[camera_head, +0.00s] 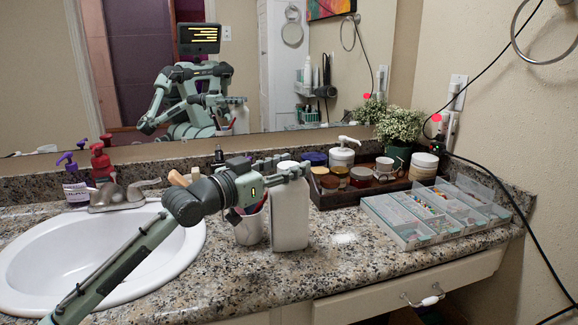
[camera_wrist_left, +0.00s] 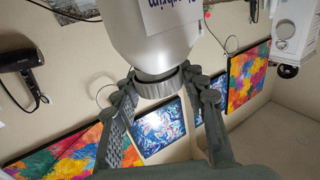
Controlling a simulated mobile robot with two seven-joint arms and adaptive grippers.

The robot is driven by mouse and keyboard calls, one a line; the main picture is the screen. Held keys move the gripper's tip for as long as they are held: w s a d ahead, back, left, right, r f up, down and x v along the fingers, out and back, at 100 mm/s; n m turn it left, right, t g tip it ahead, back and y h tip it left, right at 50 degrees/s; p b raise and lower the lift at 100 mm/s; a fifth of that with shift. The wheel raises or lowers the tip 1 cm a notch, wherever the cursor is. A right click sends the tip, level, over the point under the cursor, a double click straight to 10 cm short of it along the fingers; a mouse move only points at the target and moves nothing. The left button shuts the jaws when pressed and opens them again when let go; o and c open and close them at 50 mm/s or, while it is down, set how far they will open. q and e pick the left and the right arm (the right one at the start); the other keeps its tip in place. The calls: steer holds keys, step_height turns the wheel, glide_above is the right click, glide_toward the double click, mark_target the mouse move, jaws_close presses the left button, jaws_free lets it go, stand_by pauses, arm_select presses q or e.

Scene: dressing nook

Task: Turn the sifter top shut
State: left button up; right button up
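A tall white bottle (camera_head: 290,215) stands upright on the granite counter, just right of the basin. Its grey ribbed sifter top (camera_wrist_left: 160,86) shows in the left wrist view, where the bottle (camera_wrist_left: 155,35) appears upside down with part of a label. My left gripper (camera_head: 292,171) reaches in from the left at the height of the bottle's top. In the wrist view the left gripper's fingers (camera_wrist_left: 160,92) lie on both sides of the sifter top and appear to touch it. The holes of the top are not visible. My right gripper does not show directly.
A cup (camera_head: 249,228) stands close left of the bottle. A dark tray (camera_head: 335,200) with jars and a pump bottle lies behind right, beside a clear compartment box (camera_head: 412,235). The white basin (camera_head: 60,270) is left. The counter front right of the bottle is clear.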

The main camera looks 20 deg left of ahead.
arm_select(q)
steer(key=o, duration=0.3)
steer(key=shift+o, duration=0.2)
steer(key=v, duration=1.2)
